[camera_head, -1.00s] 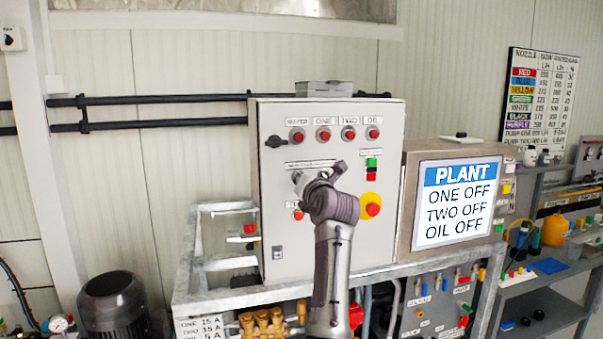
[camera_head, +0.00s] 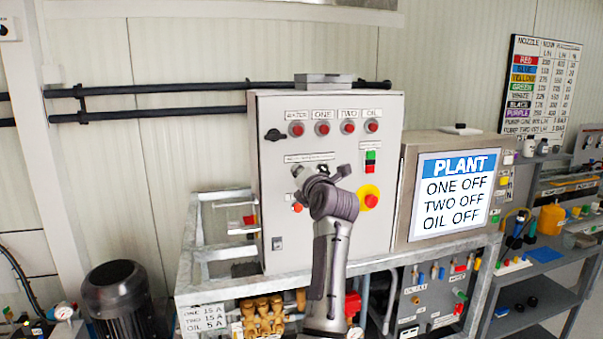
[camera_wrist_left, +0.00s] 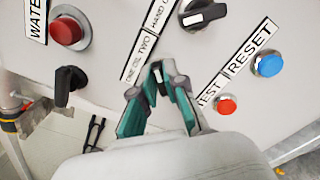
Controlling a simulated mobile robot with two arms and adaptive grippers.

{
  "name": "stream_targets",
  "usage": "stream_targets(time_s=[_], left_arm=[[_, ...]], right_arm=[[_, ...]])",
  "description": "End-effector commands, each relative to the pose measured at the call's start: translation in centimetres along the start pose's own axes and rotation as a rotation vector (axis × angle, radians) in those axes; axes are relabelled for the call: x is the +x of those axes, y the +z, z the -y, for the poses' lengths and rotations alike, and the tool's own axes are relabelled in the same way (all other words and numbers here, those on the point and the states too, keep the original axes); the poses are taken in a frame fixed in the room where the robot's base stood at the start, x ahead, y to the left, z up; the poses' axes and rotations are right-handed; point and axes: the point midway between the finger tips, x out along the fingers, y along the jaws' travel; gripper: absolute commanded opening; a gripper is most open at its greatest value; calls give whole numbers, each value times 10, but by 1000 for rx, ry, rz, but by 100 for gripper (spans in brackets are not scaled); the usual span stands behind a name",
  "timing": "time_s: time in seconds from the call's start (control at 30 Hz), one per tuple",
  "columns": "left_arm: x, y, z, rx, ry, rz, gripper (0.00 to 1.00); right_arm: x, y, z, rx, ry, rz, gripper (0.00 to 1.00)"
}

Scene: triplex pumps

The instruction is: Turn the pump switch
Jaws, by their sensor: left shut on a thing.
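The grey control cabinet (camera_head: 270,100) stands upright on a metal frame. My left gripper (camera_head: 321,170) is at the middle of its front, hiding part of the panel. In the left wrist view its teal fingers (camera_wrist_left: 157,76) are shut on a small dark switch knob (camera_wrist_left: 160,72) beside the label reading ONE OIL TWO. Most of the knob is hidden, so I cannot tell its setting. A black rotary switch (camera_wrist_left: 203,15) sits just beyond, apart from the fingers. The PLANT screen (camera_head: 455,200) reads ONE OFF, TWO OFF, OIL OFF. My right gripper is out of view.
Close around the fingers are a blue RESET button (camera_wrist_left: 268,63), a red TEST button (camera_wrist_left: 227,105) and a black handle (camera_wrist_left: 68,84). A red mushroom button on yellow (camera_head: 369,197) and red lamps (camera_head: 322,128) share the cabinet front.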

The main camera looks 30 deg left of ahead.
Motion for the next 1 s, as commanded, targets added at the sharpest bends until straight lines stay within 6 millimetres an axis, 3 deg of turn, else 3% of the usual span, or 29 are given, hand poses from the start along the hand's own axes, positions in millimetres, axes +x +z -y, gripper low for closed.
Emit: stream_targets(time_s=[0.07,0.1,0.23,0.57,1.0], left_arm=[[0,0,0,-1,0,2,0],[0,0,0,-1,0,1,16],[0,0,0,-1,0,1,36],[-3,0,0,-2,-1,1,36],[-66,0,1,-1,-2,1,36]], right_arm=[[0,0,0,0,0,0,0],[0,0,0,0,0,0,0],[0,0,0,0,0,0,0],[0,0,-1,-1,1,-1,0],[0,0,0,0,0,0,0]])
